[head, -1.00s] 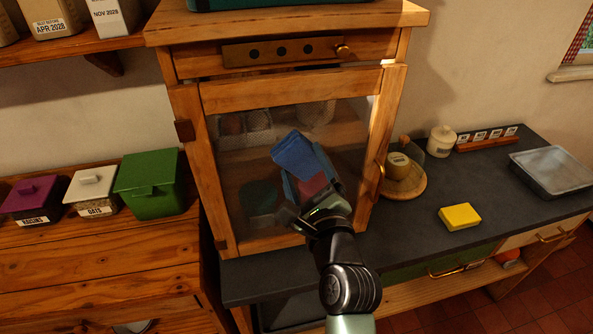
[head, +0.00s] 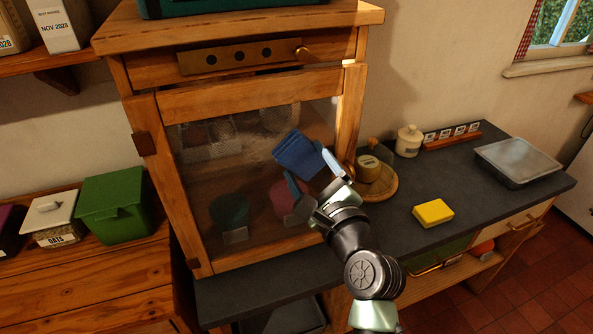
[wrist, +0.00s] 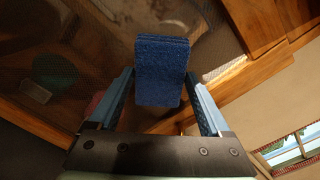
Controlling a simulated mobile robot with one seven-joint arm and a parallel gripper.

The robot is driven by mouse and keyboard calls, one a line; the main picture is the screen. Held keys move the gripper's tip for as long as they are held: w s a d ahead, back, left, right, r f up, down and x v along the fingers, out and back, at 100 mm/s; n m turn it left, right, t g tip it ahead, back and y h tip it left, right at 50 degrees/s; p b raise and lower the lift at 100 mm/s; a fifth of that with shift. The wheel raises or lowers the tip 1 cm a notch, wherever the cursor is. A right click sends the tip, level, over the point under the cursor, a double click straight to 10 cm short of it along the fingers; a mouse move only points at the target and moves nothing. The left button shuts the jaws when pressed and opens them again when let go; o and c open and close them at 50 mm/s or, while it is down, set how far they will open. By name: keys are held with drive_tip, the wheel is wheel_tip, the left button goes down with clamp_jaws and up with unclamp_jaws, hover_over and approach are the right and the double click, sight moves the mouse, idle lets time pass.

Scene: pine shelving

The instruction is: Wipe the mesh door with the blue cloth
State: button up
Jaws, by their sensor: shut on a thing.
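The mesh door (head: 200,170) is the wood-framed front of the pine cabinet, and it looks shut. Its mesh also shows in the wrist view (wrist: 75,50). My gripper (head: 310,167) is shut on the folded blue cloth (head: 297,150), in front of the right part of the door. In the wrist view the cloth (wrist: 160,80) stands out between the two fingers of my gripper (wrist: 157,98), its far end towards the mesh. I cannot tell whether the cloth touches the mesh. Dim green and reddish items show behind the mesh.
Right of the door, a jar (head: 368,168) stands on a round wooden board on the dark counter (head: 460,180). A yellow sponge (head: 433,212) and a metal tray (head: 518,160) lie further right. A green bin (head: 112,208) stands left of the cabinet.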

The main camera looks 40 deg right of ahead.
sight(285, 165)
drive_tip(key=shift+d+p, duration=0.15)
drive_tip(key=shift+p, duration=0.2)
drive_tip(key=a+p, duration=0.2)
drive_tip(key=shift+w+a+r, duration=0.15)
drive_tip(key=shift+w+a, duration=0.15)
drive_tip(key=shift+w, duration=0.1)
drive_tip(key=shift+w+a+p, duration=0.15)
drive_tip(key=shift+a+p, duration=0.2)
drive_tip(key=shift+a, duration=0.15)
drive_tip(key=a+p, duration=0.2)
drive_tip(key=shift+w+a+p, duration=0.3)
drive_tip(key=shift+w+a, duration=0.05)
drive_tip(key=shift+w, duration=0.05)
drive_tip(key=shift+w+a+p, duration=0.1)
drive_tip(key=shift+a+p, duration=0.2)
drive_tip(key=shift+a, duration=0.1)
drive_tip(key=shift+w+a+p, duration=0.2)
drive_tip(key=shift+a+p, duration=0.75)
drive_tip(key=shift+p, duration=0.2)
drive_tip(key=shift+w+a+p, duration=0.15)
drive_tip(key=shift+a+p, duration=0.5)
